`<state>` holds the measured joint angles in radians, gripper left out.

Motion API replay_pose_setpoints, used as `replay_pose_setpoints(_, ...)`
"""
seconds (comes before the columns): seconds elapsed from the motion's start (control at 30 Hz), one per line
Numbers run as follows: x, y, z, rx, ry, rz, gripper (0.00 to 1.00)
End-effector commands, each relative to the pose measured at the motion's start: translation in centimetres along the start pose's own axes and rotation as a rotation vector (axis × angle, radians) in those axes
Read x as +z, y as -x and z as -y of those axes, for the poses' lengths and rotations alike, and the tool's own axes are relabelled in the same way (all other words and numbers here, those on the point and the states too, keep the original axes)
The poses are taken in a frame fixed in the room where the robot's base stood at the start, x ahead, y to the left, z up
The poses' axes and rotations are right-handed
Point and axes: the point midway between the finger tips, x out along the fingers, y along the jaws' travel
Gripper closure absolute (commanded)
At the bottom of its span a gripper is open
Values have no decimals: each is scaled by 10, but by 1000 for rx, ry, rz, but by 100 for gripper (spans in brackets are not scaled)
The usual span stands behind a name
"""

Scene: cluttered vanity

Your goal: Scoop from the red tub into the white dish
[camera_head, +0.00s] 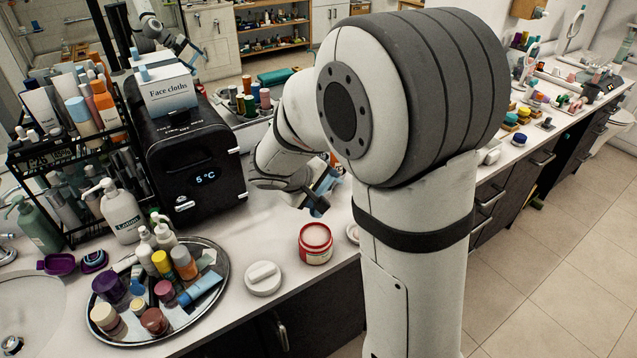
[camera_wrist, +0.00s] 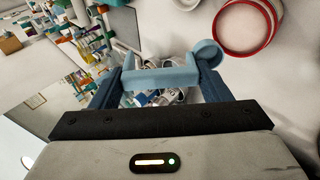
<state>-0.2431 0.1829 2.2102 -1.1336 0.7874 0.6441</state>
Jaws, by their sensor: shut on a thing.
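The red tub (camera_head: 316,249) stands open on the counter, with pale contents and a red rim. It also shows at the upper right of the wrist view (camera_wrist: 246,50). A small white dish (camera_head: 352,233) sits just right of the tub, mostly hidden behind my arm. My gripper (camera_head: 322,194) is above the counter, behind the tub. In the wrist view my gripper (camera_wrist: 160,86) is shut on a light blue scoop (camera_wrist: 150,77), whose round bowl (camera_wrist: 208,53) sticks out to the right, apart from the tub. Whether the bowl holds anything is unclear.
A white round lid-like piece (camera_head: 263,279) with a raised bar lies left of the tub. A round metal tray (camera_head: 215,328) crowded with bottles and jars is further left. A black mini fridge (camera_head: 192,155) stands behind.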

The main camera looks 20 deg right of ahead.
Motion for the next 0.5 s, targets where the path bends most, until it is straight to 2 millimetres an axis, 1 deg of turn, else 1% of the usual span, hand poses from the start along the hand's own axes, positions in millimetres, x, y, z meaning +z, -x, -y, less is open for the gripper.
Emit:
replay_pose_setpoints(0.03,1,-7,7,-1,2,1,62)
replay_pose_setpoints(0.1,2,-12,12,-1,1,1,62)
replay_pose_setpoints(0.5,6,-42,41,-1,0,-2,62)
